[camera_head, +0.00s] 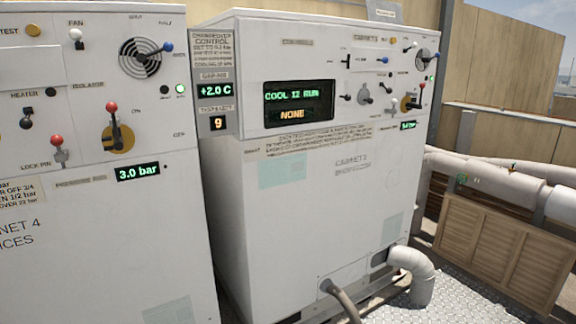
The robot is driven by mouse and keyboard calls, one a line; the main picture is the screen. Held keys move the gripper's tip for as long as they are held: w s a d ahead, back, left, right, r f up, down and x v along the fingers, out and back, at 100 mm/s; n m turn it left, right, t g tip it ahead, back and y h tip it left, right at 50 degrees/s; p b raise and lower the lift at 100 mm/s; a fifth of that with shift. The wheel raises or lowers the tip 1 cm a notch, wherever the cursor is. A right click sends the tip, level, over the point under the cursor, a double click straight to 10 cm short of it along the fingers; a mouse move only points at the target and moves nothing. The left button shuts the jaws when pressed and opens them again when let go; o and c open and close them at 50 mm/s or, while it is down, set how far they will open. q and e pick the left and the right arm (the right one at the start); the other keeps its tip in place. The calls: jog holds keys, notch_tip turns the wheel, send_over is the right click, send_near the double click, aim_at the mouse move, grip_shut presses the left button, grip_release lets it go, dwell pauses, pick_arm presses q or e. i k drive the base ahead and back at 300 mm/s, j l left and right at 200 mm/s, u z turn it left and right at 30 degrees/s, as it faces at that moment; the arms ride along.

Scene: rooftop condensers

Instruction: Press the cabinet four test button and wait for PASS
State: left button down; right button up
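The left cabinet (90,230), cut off by the left edge, has lettering that ends in "NET 4". At its top left is a yellow round button (33,30) beside a label reading "TEST". No hand or gripper touches the button. The cabinet's small display (137,172) reads "3.0 bar" in green. A small green light (180,88) glows at its right side. No PASS text shows anywhere in view. Neither of my grippers is in view.
Cabinet four also carries a fan switch (75,36), a red-tipped isolator lever (112,108) and a red lock pin (57,140). A second white cabinet (310,220) stands to the right; its screen (299,100) reads "COOL 12 RUN" and "NONE". Pipes (490,180) lie far right.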

aim_at(34, 30)
jog(key=u, duration=1.5)
